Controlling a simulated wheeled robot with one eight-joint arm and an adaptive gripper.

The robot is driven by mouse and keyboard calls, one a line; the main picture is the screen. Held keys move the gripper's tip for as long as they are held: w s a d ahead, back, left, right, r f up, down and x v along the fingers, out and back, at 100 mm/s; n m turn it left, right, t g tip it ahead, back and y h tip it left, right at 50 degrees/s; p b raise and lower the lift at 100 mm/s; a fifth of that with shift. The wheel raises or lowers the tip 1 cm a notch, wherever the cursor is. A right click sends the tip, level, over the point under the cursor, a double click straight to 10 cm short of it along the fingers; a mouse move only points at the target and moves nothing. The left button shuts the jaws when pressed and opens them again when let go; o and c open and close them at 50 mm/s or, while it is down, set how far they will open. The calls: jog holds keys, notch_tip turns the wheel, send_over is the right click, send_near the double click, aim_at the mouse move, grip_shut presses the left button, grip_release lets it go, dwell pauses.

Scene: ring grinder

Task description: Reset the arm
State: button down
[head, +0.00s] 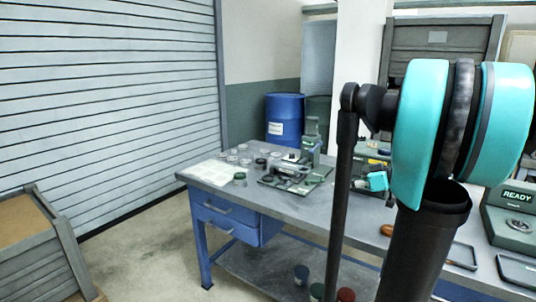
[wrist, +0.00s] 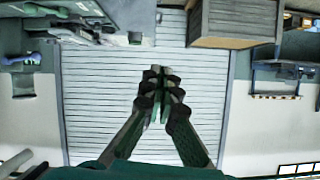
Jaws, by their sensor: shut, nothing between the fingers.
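My gripper (wrist: 158,78) is shut and empty in the wrist view, its two dark fingers meeting near the middle of the picture. Behind the fingertips is the pale roller shutter (wrist: 90,110), and nothing touches them. The wrist picture appears upside down. In the head view my arm (head: 420,130) stands raised at the right, with a teal joint and dark links in front of the workbench. I cannot make out the gripper's fingers in the head view.
A grey-topped blue workbench (head: 215,185) holds a green fixture (head: 310,150), several small rings and a READY unit (head: 515,215). A blue barrel (head: 284,118) stands behind it. A slatted crate (head: 40,245) is at the left. The floor (head: 150,265) between is clear.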

jog(key=s+a+f+m+g+h, duration=0.25)
jog(key=s+f, duration=0.25)
jog(key=f, duration=0.3)
jog(key=s+a+f+m+g+h, duration=0.1)
jog(key=s+a+f+m+h, duration=0.25)
jog(key=f, duration=0.35)
jog(key=s+d+f+m+h, duration=0.2)
jog(key=s+f+h, duration=0.3)
jog(key=s+f, duration=0.3)
jog(key=shift+s+f+m+t, duration=0.25)
jog(key=shift+m+t, duration=0.1)
jog(key=shift+m, duration=0.45)
